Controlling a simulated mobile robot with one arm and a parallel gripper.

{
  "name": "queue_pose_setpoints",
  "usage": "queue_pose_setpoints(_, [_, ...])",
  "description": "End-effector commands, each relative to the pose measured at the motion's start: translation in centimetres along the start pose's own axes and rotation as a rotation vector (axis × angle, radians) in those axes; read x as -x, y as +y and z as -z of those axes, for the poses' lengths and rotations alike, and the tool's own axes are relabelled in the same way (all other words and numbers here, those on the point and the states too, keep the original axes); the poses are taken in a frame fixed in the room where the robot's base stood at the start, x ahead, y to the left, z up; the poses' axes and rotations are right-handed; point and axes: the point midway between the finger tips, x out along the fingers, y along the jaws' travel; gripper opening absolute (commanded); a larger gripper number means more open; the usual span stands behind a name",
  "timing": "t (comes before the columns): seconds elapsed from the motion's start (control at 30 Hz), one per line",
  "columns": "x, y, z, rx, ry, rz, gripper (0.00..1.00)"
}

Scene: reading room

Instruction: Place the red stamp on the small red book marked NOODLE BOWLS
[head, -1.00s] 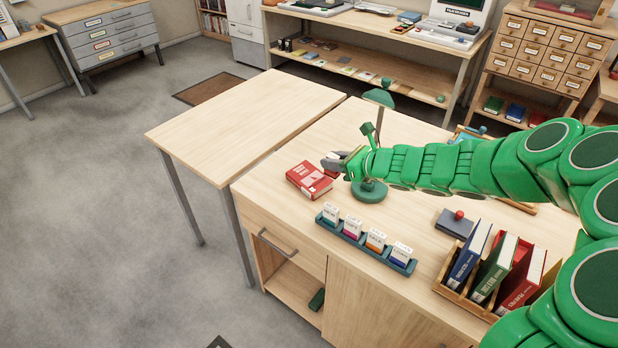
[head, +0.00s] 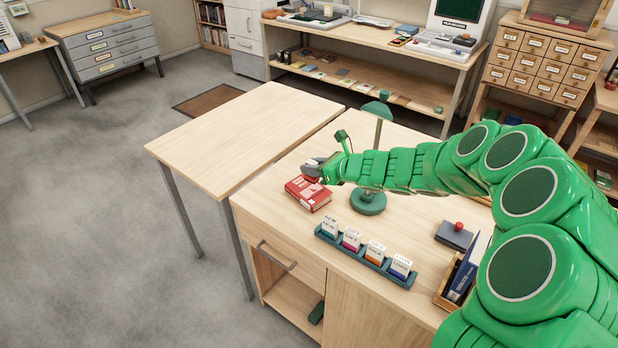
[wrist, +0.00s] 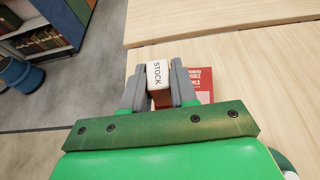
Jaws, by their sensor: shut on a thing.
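My gripper (head: 313,169) is shut on a stamp with a white top marked STOCK (wrist: 155,73) and a reddish-brown side, seen between the grey fingers in the wrist view. In the head view my gripper is at the far edge of the small red book (head: 309,196), which lies flat on the wooden counter. The book also shows in the wrist view (wrist: 199,78), with its title partly hidden by the right finger. The stamp appears above or beside the book; I cannot tell whether they touch.
A teal rack (head: 345,248) holds several white-topped stamps in front of the book. A green lamp base (head: 368,203) stands right of the book. A dark ink pad with a red knob (head: 454,236) lies further right. The adjoining table (head: 240,135) is bare.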

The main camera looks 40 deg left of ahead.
Motion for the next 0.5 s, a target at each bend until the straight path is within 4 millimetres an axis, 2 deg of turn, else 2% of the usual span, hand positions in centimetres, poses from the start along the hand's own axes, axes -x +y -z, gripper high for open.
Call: queue_pose_setpoints(0.5, [-4.5,-3.0,2.6,-0.002,0.004,0.000,0.00])
